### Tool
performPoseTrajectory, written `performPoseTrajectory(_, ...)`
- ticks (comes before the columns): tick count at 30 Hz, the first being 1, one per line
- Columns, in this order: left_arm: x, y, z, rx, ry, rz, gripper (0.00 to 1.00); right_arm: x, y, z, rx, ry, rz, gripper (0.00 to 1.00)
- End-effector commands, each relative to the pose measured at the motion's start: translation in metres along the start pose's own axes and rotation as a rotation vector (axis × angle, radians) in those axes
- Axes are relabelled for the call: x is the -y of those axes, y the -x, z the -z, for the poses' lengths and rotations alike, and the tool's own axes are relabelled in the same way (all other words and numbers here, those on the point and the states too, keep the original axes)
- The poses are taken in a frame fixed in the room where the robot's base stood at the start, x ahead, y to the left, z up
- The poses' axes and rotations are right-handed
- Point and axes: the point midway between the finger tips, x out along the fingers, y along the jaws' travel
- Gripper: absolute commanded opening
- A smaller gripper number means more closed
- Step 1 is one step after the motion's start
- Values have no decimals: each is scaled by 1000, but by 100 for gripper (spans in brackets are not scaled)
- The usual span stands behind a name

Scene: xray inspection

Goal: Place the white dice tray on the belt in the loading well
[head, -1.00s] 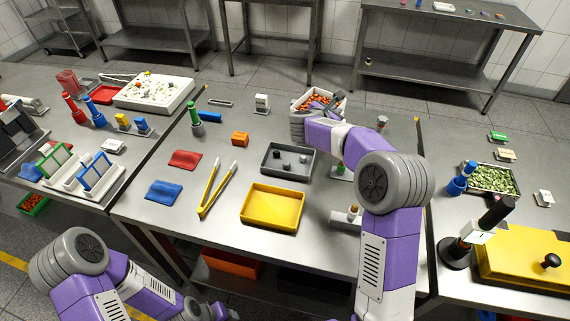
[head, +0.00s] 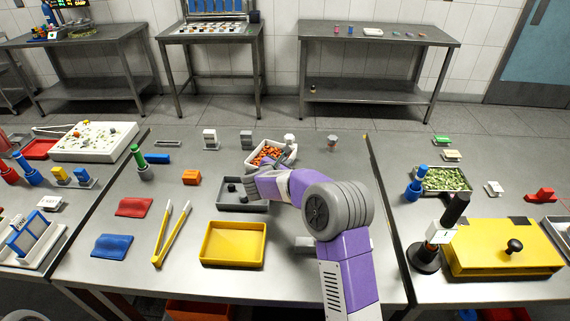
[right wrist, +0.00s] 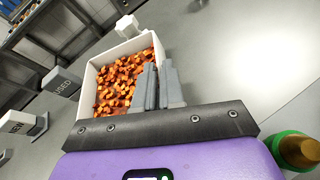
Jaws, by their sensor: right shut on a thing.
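The white dice tray (head: 249,158) holds many small orange cubes and is at the back of the middle table in the head view. It also shows in the right wrist view (right wrist: 88,82). My right gripper (head: 270,165) is at its near right side. In the right wrist view the grey fingers (right wrist: 160,85) are close together on the tray's wall. Whether the tray touches the table is hard to tell. I cannot make out a belt or loading well. My left gripper is out of view.
Signs marked NEW (right wrist: 22,122) and USED (right wrist: 62,85) stand beside the tray. A grey tray (head: 225,207) and a yellow tray (head: 233,264) lie nearer. Yellow tongs (head: 172,235) and red and blue cloths lie left. A yellow lidded box (head: 490,265) is on the right table.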

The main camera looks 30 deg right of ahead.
Motion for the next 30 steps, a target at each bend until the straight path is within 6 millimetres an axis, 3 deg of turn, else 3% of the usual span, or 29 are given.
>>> performPoseTrajectory(7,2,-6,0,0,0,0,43,0,-1,3,1,-1,-1,0)
performPoseTrajectory(8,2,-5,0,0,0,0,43,1,-1,3,0,0,0,13)
performPoseTrajectory(12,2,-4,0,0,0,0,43,0,-1,2,0,0,0,34)
performPoseTrajectory(24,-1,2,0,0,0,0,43,-1,1,-2,0,0,0,34)
performPoseTrajectory(30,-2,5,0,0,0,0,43,-2,40,-2,-2,1,-4,34)
